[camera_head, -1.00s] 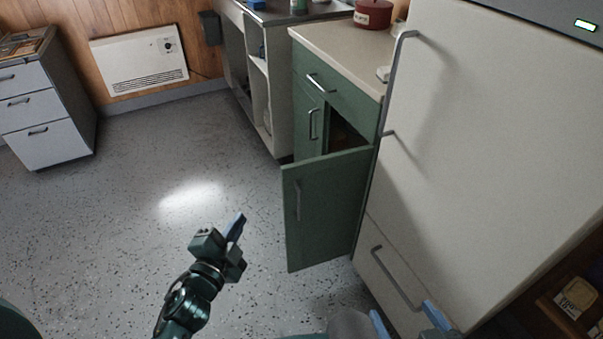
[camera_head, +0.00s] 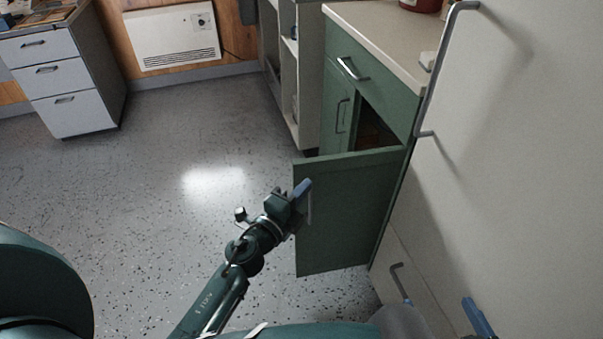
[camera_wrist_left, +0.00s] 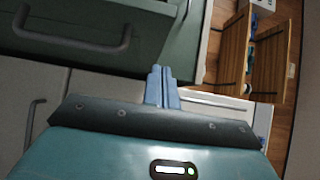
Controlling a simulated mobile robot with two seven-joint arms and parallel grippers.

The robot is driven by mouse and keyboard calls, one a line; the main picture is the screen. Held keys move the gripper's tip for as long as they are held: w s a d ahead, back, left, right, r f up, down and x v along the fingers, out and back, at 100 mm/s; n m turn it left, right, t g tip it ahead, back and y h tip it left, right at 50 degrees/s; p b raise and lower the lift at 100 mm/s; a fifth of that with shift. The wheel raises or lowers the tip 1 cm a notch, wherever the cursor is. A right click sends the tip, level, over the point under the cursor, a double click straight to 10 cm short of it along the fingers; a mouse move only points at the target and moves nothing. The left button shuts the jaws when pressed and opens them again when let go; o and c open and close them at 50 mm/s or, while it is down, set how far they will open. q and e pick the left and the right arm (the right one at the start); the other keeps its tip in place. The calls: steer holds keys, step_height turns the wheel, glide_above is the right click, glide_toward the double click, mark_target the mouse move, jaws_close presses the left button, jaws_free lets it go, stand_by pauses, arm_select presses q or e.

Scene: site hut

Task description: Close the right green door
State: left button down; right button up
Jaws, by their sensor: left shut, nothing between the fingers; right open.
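The right green door (camera_head: 352,215) stands swung wide open from the green cabinet (camera_head: 385,98), beside the fridge. The dark opening (camera_head: 373,132) shows above its top edge. My left gripper (camera_head: 302,190) is shut and empty in front of the door's free edge, overlapping the door's handle in the head view. Whether it touches the door I cannot tell. In the left wrist view its blue fingers (camera_wrist_left: 161,88) are together, with a green front and a dark handle (camera_wrist_left: 75,35) beyond. My right gripper (camera_head: 478,318) shows only in part at the bottom right, by the fridge; it is open.
The white fridge (camera_head: 500,150) fills the right side, with long handles sticking out. The left green door (camera_head: 339,112) is shut. A white drawer unit (camera_head: 70,85) and a wall heater (camera_head: 172,38) stand at the back left. The speckled floor (camera_head: 150,180) between is clear.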

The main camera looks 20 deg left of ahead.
mark_target(310, 164)
arm_select(q)
steer(key=shift+w+a, duration=0.25)
steer(key=shift+w, duration=0.5)
steer(key=shift+w+a, duration=0.3)
steer(key=shift+w, duration=0.5)
steer(key=shift+w+a, duration=0.25)
steer(key=shift+w, duration=0.5)
